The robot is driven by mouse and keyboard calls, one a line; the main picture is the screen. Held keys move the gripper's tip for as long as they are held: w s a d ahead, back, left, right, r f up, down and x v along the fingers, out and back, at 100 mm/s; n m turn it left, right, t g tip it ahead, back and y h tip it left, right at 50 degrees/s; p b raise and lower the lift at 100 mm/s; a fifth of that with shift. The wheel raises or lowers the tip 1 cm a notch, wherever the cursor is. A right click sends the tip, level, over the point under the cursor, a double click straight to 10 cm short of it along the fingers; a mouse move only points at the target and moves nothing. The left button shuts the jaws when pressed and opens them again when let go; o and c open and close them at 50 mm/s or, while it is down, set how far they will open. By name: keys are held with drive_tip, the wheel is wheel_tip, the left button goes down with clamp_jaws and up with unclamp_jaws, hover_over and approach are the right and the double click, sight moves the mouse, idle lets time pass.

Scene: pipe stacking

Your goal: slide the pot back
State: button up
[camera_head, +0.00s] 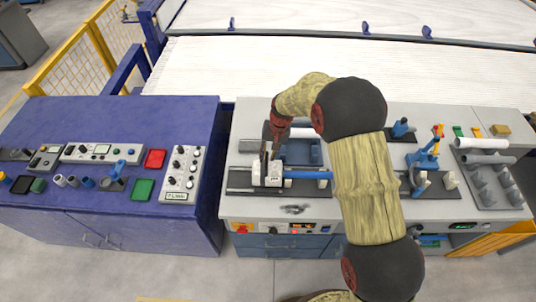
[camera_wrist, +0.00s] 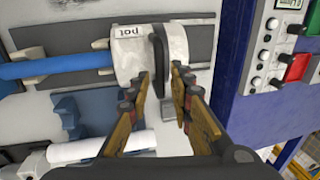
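The pot (camera_wrist: 133,63) is a white block with a "pot" label, seated on a dark rail (camera_wrist: 200,35). It also shows in the head view (camera_head: 267,180) at the left of the bench. A dark upright plate (camera_wrist: 159,62) stands at the pot's side. A blue rod (camera_wrist: 50,67) runs from the pot along the rail. My gripper (camera_wrist: 161,80) points down at the pot, with its fingertips apart on either side of the dark plate. A gap shows between the fingers. Contact with the plate cannot be told. In the head view my gripper (camera_head: 269,150) is above the pot.
A blue cradle (camera_wrist: 85,115) and a white pipe (camera_wrist: 95,148) lie beside the rail. A purple control desk (camera_head: 110,150) stands to the left. A blue clamp (camera_head: 425,158) and a pipe rack (camera_head: 487,185) stand at the right.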

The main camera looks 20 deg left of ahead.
clamp_jaws()
idle(0.6)
